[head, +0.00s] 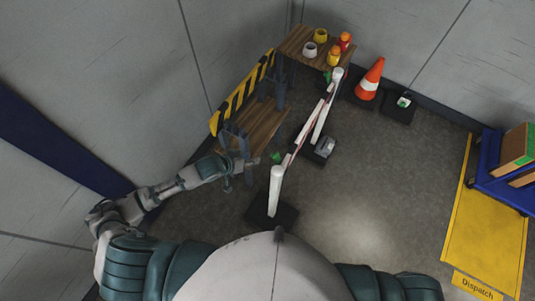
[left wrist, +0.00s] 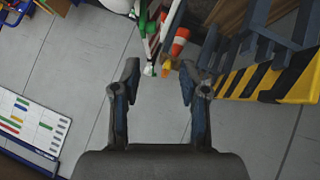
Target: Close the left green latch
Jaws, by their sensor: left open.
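A red-and-white barrier bar (head: 302,136) runs between two white posts. A small green latch (head: 276,157) is at the top of the near, left post (head: 275,192). Another green piece (head: 327,76) is by the far post (head: 322,105). I cannot tell the latch's position at this size. My left gripper (head: 238,168) is left of the near post, apart from the latch, beside the wooden shelf. In the left wrist view its fingers (left wrist: 160,80) are spread and empty. Green parts (left wrist: 143,22) show beyond the fingers there. My right gripper is out of view.
A wooden shelf (head: 258,122) with a yellow-black striped board (head: 240,95) stands close beside my left arm. A wooden table (head: 296,41) holds cups and bottles. An orange cone (head: 370,80) stands behind the barrier.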

